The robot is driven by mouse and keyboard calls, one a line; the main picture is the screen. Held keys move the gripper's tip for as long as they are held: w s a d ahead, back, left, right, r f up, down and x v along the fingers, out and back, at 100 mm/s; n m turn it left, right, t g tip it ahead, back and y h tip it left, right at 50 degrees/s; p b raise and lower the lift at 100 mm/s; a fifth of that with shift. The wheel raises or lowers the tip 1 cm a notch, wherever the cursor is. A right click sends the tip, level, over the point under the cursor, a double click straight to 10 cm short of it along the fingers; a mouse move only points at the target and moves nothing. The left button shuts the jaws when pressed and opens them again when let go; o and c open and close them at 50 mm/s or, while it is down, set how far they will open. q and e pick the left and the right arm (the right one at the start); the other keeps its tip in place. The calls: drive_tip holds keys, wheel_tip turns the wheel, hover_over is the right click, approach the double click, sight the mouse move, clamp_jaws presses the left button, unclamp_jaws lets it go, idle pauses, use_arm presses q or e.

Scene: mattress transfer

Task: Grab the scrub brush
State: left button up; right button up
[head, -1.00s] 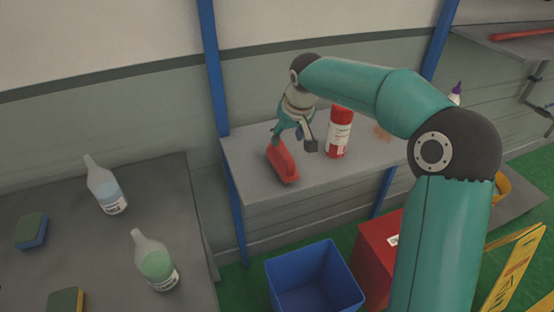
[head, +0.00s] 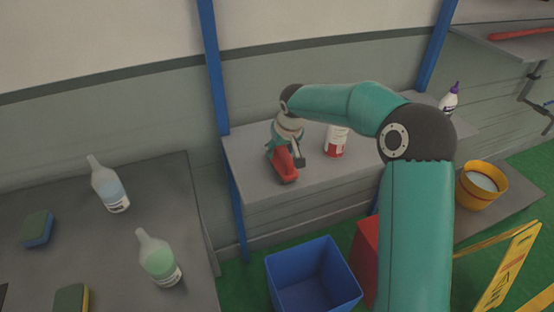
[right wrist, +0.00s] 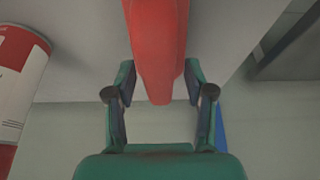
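The red scrub brush (head: 284,166) lies on the grey shelf, near its left end, in the head view. My right gripper (head: 285,155) is lowered over the brush's rear part. In the right wrist view, the brush (right wrist: 158,50) reaches between the two spread fingers of the gripper (right wrist: 158,95). The brush's underside and bristles cannot be made out. My left gripper is not in view.
A red-and-white canister (head: 336,142) stands right of the brush on the shelf (head: 250,187); it also fills the left edge of the wrist view (right wrist: 18,75). A blue bin (head: 312,275) is below. Bottles and sponges sit on the left table (head: 90,235).

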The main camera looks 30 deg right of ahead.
clamp_jaws()
drive_tip(key=shift+r, duration=0.15)
